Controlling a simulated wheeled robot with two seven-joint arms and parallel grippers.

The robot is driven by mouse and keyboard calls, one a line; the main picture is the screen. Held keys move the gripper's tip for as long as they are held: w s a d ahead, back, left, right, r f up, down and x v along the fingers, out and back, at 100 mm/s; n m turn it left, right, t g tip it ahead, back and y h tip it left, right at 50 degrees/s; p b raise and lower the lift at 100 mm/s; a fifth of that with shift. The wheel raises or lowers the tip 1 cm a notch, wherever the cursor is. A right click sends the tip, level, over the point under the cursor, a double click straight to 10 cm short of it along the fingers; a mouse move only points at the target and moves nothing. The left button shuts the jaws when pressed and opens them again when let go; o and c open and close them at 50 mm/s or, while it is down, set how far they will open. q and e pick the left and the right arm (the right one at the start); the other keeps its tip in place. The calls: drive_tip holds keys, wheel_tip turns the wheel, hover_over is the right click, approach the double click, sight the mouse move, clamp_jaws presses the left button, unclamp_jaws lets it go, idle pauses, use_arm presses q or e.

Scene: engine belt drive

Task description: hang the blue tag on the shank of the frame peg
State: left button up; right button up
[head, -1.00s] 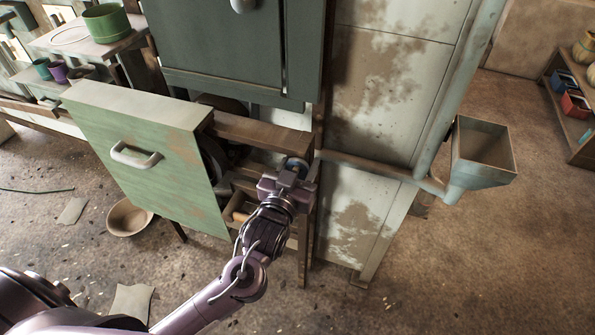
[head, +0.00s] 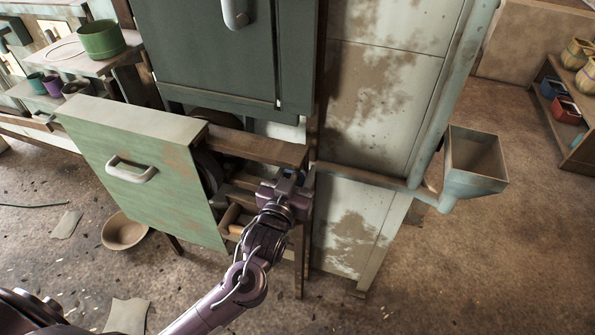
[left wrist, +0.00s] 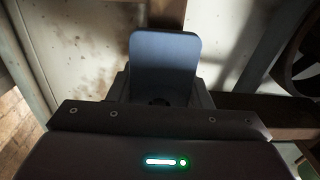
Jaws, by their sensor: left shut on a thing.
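My left gripper (head: 292,186) is at the right end of the wooden frame, just below its top beam. It is shut on the blue tag (left wrist: 165,62), a flat plate with rounded corners. In the left wrist view the tag stands up from between the jaws (left wrist: 160,95), and its lower part is hidden by them. In the head view the gripper hides most of the tag. I cannot make out the frame peg in either view. My right gripper is not in view.
The wooden frame's beam (head: 255,146) runs behind a green panel with a handle (head: 132,170). A stained pale cabinet (head: 362,120) with a pipe and hopper (head: 474,165) stands to the right. A dark green cabinet (head: 220,60) is above. A bowl (head: 124,231) lies on the floor.

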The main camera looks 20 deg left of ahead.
use_arm(q)
drive_tip(key=o, duration=0.9)
drive_tip(key=shift+o, duration=0.7)
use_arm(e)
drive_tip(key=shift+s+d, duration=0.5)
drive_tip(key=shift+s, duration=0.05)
